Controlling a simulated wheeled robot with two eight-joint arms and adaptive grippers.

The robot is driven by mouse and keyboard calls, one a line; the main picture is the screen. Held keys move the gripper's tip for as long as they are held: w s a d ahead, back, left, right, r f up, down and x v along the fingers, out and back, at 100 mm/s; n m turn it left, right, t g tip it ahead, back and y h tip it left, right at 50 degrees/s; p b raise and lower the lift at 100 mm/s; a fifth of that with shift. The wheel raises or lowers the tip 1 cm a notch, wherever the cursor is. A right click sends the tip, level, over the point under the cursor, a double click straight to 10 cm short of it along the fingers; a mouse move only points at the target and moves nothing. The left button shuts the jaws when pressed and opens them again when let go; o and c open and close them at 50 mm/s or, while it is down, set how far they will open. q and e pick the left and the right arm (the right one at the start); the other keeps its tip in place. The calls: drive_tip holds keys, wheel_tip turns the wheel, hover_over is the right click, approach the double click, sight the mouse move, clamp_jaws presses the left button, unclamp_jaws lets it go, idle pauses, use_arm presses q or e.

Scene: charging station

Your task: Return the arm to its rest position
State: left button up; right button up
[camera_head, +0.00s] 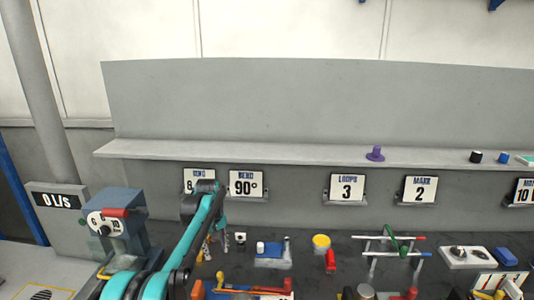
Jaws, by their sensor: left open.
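My left arm (190,242), teal and black, rises from the lower left and bends at a dark joint in front of the sign board. My left gripper (209,246) hangs below that joint, small and partly hidden behind the arm. It is open, and I see nothing held in it. It is over the left part of the dark bench top (330,243). My right gripper is not in view.
A grey machine (122,222) with a dial and red handle stands left of my arm. Bench items include a blue-topped block (272,254), a yellow cup (321,243), a metal rack (392,248) and a white tray (466,257). A shelf (290,152) runs behind.

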use_arm(q)
drive_tip(key=s+d+r+m+t, duration=0.1)
drive_tip(key=s+r, duration=0.2)
drive_tip(key=s, duration=0.3)
drive_tip(key=s+r+m+t+b, duration=0.1)
drive_tip(key=s+r, duration=0.2)
drive_tip(key=s, duration=0.3)
drive_tip(key=s+d+r+m+t, duration=0.1)
drive_tip(key=s+r+m, duration=0.15)
drive_tip(key=s, duration=0.35)
drive_tip(key=s+f+m+t, duration=0.1)
drive_tip(key=s+f, duration=0.2)
drive_tip(key=s, duration=0.5)
drive_tip(key=s+f+m+t, duration=0.1)
drive_tip(key=s+f, duration=0.3)
drive_tip(key=s, duration=0.5)
drive_tip(key=shift+d+t+b, duration=0.35)
drive_tip(key=shift+d+t, duration=0.1)
drive_tip(key=shift+t, duration=0.35)
